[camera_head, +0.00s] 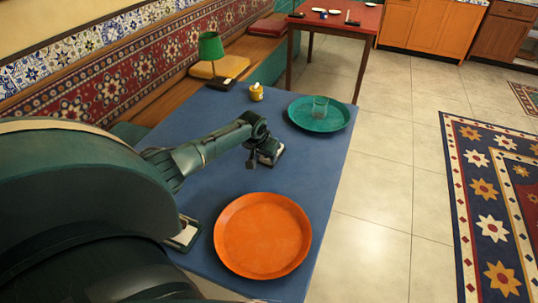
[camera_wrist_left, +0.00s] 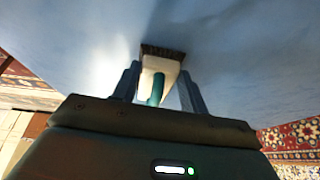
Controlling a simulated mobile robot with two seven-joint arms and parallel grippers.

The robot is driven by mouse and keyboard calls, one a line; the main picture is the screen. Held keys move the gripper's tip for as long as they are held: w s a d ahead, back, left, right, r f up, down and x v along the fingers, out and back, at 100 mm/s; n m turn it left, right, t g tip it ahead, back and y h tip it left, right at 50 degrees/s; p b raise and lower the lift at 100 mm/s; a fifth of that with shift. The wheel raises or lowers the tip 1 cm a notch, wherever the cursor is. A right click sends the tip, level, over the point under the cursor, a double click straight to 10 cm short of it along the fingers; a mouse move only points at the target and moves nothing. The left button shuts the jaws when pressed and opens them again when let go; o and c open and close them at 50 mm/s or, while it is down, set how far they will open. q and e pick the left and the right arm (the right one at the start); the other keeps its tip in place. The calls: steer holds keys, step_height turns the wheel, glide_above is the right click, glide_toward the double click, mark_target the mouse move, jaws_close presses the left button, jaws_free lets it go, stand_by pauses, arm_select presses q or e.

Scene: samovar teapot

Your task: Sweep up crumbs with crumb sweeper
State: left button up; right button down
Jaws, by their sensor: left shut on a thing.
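My left gripper (camera_head: 265,150) reaches over the middle of the blue table (camera_head: 215,130), between the teal tray and the orange tray. It is shut on the crumb sweeper (camera_head: 272,156), a small white block with dark bristles. In the left wrist view the sweeper (camera_wrist_left: 162,66) sits between the two fingers, with its bristles toward the blue tabletop and a teal part below the white body. It is close to the tabletop; I cannot tell whether the bristles touch. I can make out no crumbs on the blue surface. My right gripper is not in view.
An orange tray (camera_head: 262,235) lies near the front. A yellow pot (camera_head: 256,92) and green lamp (camera_head: 210,46) are at the back. A pale, dark-edged object (camera_head: 185,235) is partly hidden by my arm.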

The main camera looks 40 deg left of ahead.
arm_select(q)
steer(key=shift+s+a, duration=0.25)
steer(key=shift+a, duration=0.45)
steer(key=shift+s+a, duration=0.2)
steer(key=shift+a, duration=0.45)
steer(key=shift+w+a+f+b, duration=0.1)
steer(key=shift+w+f+b, duration=0.2)
steer(key=shift+b, duration=0.4)
steer(key=shift+w+a+b, duration=0.2)
steer(key=shift+w+b, duration=0.55)
steer(key=shift+b, duration=0.25)
steer(key=shift+d+r, duration=0.1)
steer(key=shift+r, duration=0.15)
steer(key=shift+w+d+p, duration=0.2)
steer(key=shift+d+p, duration=0.2)
steer(key=shift+d, duration=0.1)
steer(key=shift+w+d+p, duration=0.15)
steer(key=shift+d+p, duration=0.2)
steer(key=shift+d, duration=0.15)
steer(key=shift+w+d+p, duration=0.3)
steer(key=shift+d, duration=0.55)
steer(key=shift+w+d+p, duration=0.25)
steer(key=shift+d+p, duration=0.05)
steer(key=shift+d, duration=0.5)
steer(key=shift+w+d, duration=0.25)
steer(key=shift+d, duration=0.6)
